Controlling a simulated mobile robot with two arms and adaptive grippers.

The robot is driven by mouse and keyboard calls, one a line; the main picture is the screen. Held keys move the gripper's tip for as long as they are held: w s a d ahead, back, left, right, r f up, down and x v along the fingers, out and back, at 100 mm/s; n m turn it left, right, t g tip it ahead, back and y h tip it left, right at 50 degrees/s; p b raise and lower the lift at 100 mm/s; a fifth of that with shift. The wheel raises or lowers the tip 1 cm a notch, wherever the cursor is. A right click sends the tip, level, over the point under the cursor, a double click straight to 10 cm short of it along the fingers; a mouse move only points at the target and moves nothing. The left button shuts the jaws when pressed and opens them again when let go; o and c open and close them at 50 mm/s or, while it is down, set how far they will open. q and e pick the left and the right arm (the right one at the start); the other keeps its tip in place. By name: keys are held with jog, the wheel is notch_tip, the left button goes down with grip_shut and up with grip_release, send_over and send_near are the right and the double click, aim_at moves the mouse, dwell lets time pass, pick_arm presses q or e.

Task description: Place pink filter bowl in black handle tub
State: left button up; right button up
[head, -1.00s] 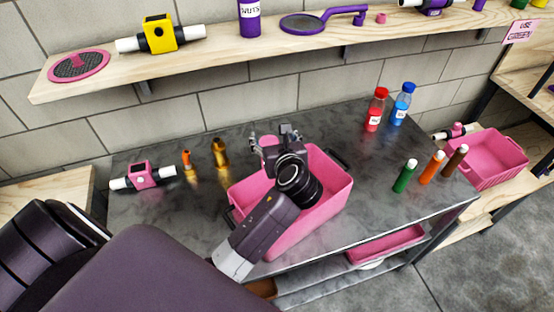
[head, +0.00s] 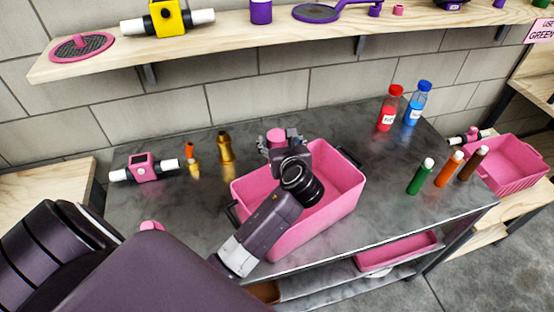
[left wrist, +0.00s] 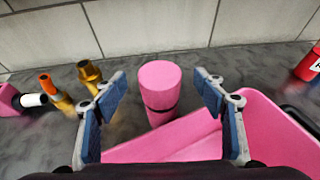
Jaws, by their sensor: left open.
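The pink filter bowl looks to be the upright pink cylinder (left wrist: 160,82) with a dark band, standing on the bench behind the tub in the left wrist view. In the head view its pink top (head: 275,136) shows just past my gripper, partly hidden. The pink tub with black handles (head: 345,190) stands on the bench. My left gripper (left wrist: 163,98) is open and empty, with its blue-padded fingers to either side of the cylinder in the picture. In the head view the left gripper (head: 281,141) reaches across the tub's left part. My right gripper is not in view.
A pink housing (head: 142,167) and gold fittings (head: 225,147) stand left on the bench. Red (head: 389,110) and blue (head: 416,105) bottles and several small tubes stand right. Another pink tub (head: 508,165) is at far right. A shelf (head: 235,43) runs above.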

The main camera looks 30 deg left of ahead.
aim_at(277, 136)
pick_arm(q)
jog(key=x, duration=0.4)
jog(key=shift+p, duration=0.3)
grip_shut()
